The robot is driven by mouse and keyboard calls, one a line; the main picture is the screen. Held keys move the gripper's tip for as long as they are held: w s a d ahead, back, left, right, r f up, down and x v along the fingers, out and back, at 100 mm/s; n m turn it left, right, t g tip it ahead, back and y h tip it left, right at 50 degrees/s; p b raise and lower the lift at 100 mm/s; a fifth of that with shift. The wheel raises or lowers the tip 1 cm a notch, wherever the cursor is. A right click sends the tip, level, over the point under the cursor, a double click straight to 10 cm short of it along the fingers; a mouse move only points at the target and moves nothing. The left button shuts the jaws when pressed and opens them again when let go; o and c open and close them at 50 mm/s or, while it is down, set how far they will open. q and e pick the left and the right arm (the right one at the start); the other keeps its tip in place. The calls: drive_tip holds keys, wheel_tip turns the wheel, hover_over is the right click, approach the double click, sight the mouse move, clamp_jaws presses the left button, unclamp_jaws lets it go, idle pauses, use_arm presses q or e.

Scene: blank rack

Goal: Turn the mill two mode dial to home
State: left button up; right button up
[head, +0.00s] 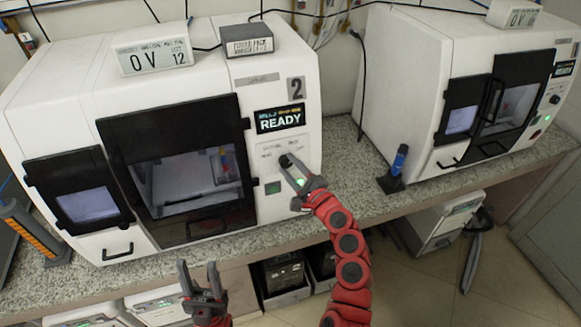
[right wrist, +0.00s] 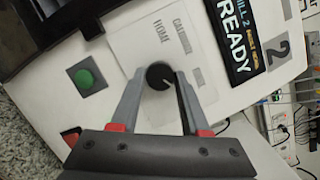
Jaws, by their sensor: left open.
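The mill two mode dial (right wrist: 160,75) is a round black knob on a pale label plate on the machine's front, below the READY screen. It also shows in the head view (head: 285,160). My right gripper (right wrist: 161,77) has one finger on each side of the dial, both very close to it. I cannot tell whether they press on it. The word HOME (right wrist: 161,32) is printed on the plate, with another label beside it. A small light mark shows on the dial's lower right. My left gripper (head: 200,276) is open and empty, low in front of the mill.
A green button (right wrist: 85,77) and a red switch (right wrist: 71,137) sit near the dial. Mill two (head: 60,110) stands on a speckled counter (head: 350,210).

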clamp_jaws()
drive_tip(key=shift+n, duration=0.4)
drive_tip(key=n+g+b, duration=0.1)
drive_tip(key=n, duration=0.2)
drive_tip(key=n+b, duration=0.2)
drive_tip(key=shift+n+g+h, duration=0.3)
drive_tip(key=shift+n+g, duration=0.1)
drive_tip(key=n+b, duration=0.3)
drive_tip(key=n, duration=0.1)
drive_tip(key=shift+r+g+h, duration=0.1)
drive_tip(key=shift+g+h, duration=0.3)
drive_tip(key=n+h+b, duration=0.1)
drive_tip(key=n+b, duration=0.2)
drive_tip(key=b, duration=0.1)
drive_tip(key=n+h+b, duration=0.1)
drive_tip(key=n+b, duration=0.3)
drive_tip(key=b, duration=0.1)
drive_tip(key=shift+a+n+h, duration=0.2)
drive_tip(key=shift+n+h, duration=0.1)
drive_tip(key=shift+h, duration=0.1)
drive_tip(key=n+h+b, duration=0.1)
drive_tip(key=n+b, duration=0.1)
drive_tip(key=shift+a+r+b, duration=0.1)
drive_tip(key=shift+b, duration=0.2)
drive_tip(key=shift+r+n+h+b, duration=0.15)
drive_tip(key=shift+n+h+b, duration=0.15)
drive_tip(key=shift+n+b, duration=0.25)
